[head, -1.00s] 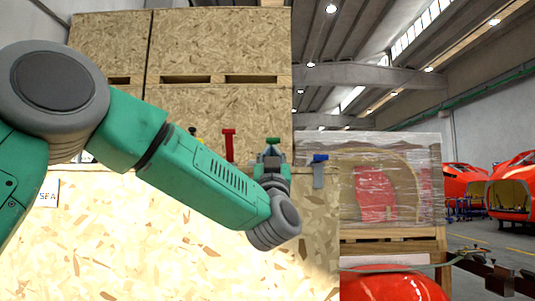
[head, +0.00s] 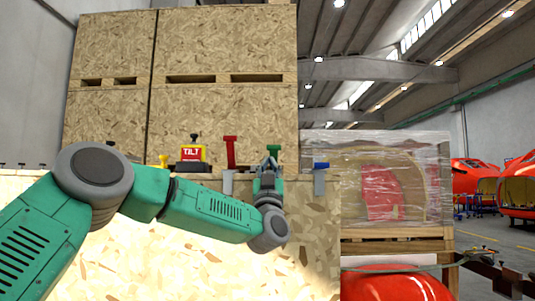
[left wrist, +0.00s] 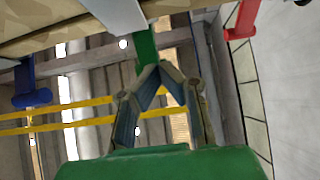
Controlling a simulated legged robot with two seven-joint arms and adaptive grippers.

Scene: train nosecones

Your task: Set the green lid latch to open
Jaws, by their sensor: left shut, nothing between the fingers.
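The green lid latch (head: 275,154) stands at the top edge of the wooden crate (head: 310,240), between a red latch (head: 231,150) and a blue latch (head: 321,166). My left gripper (head: 270,164) is right at the green latch, partly covering it. In the left wrist view the green latch (left wrist: 145,45) hangs from a grey bracket (left wrist: 118,14). There my left gripper (left wrist: 160,70) has its fingertips together at the latch's lower end, with nothing between them. I cannot tell whether they touch it. My right gripper is not in view.
The red latch (left wrist: 243,20) and blue latch (left wrist: 25,86) flank the gripper in the left wrist view. A yellow latch (head: 163,160) and a yellow-red TILT box (head: 192,154) are farther left. Tall wooden crates (head: 222,120) stand behind. A wrapped crate (head: 395,190) stands at right.

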